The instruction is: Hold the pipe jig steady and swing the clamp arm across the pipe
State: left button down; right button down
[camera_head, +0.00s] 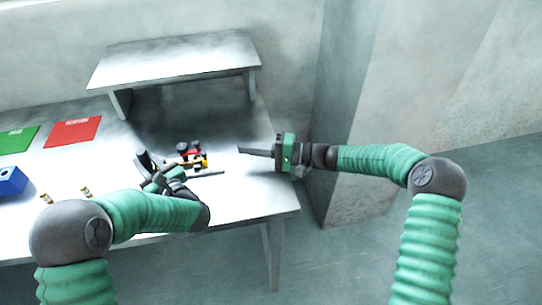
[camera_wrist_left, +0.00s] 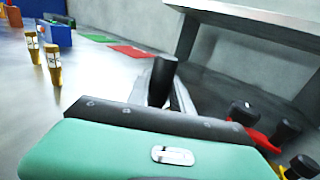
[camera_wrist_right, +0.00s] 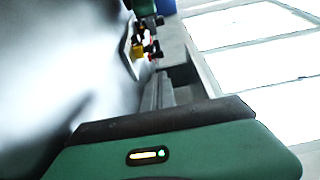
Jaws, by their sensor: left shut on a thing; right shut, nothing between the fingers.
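The pipe jig (camera_head: 196,161) stands on the white table near its right end, with red and yellow parts and black knobs. My left gripper (camera_head: 160,172) is at its left side. In the left wrist view, it is shut on a black upright handle (camera_wrist_left: 161,80); the jig's red part (camera_wrist_left: 262,141) and black knobs show to the right. My right gripper (camera_head: 243,150) is shut and empty, to the right of the jig and apart from it. The jig also shows ahead of it in the right wrist view (camera_wrist_right: 138,51). I cannot tell the pipe and clamp arm apart clearly.
A raised white shelf (camera_head: 175,62) stands at the back of the table. A wall pillar stands right of the table.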

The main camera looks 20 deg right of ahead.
jog(key=s+d, duration=0.4)
jog(key=d, duration=0.1)
jog(key=shift+s+d, duration=0.25)
jog(key=shift+s, duration=0.15)
jog(key=shift+w, duration=0.1)
jog(key=w, duration=0.2)
jog(key=w+d, duration=0.1)
jog(key=w, duration=0.1)
jog(key=w+d, duration=0.1)
jog(key=w, duration=0.2)
jog(key=shift+r, duration=0.1)
jog(key=x, duration=2)
jog(key=shift+s, duration=0.15)
jog(key=shift+s+a, duration=0.2)
jog(key=shift+s, duration=1.8)
